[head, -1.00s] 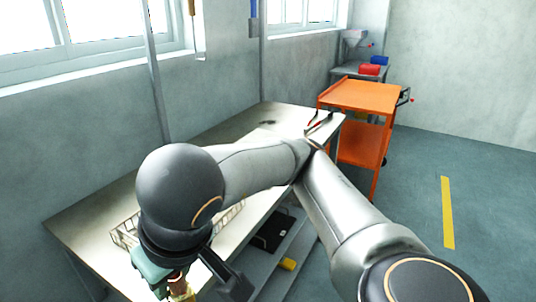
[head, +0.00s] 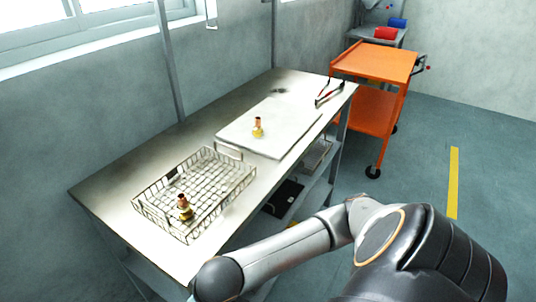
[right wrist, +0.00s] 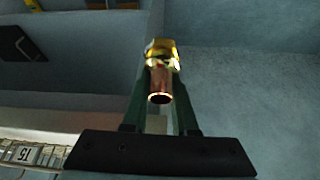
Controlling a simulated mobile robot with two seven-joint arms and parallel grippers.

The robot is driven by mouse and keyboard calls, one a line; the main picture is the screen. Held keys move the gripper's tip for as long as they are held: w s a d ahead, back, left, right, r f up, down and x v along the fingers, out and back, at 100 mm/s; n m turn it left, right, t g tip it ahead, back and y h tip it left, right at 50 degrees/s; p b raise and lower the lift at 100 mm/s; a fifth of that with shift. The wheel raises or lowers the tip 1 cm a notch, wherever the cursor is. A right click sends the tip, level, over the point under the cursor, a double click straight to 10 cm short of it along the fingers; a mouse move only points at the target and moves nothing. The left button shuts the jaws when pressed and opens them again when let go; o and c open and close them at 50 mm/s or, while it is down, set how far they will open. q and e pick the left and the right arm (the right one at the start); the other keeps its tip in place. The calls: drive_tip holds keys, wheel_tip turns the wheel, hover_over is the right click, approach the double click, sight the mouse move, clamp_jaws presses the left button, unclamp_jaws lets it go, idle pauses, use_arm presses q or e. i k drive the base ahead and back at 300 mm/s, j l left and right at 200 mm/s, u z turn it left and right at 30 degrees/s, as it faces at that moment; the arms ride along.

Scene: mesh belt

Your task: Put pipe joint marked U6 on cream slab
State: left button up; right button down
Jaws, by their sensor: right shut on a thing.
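My right gripper (right wrist: 160,68) is shut on a brass and copper pipe joint (right wrist: 160,82) in the right wrist view; its copper end points toward the camera. I can read no mark on it. In the head view my right arm crosses the lower right, and its gripper is out of frame. The cream slab (head: 240,138) lies flat on the bench, with one upright pipe joint (head: 257,128) on it. Another pipe joint (head: 184,207) stands in the near part of the wire basket (head: 152,216). Marks on these are too small to read. My left gripper is not in view.
The steel bench (head: 110,190) also bears red-handled pliers (head: 327,94) beyond the slab. A post rises at its wall side. Shelves lie underneath. An orange cart (head: 377,62) stands past the far end.

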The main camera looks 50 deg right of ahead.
sight(273, 122)
drive_tip(key=l, duration=0.8)
drive_tip(key=l+u, duration=0.15)
drive_tip(key=l, duration=0.65)
drive_tip(key=k+l, duration=0.15)
drive_tip(key=l, duration=0.7)
drive_tip(key=l+u, duration=0.1)
drive_tip(key=l, duration=0.7)
drive_tip(key=k, duration=0.05)
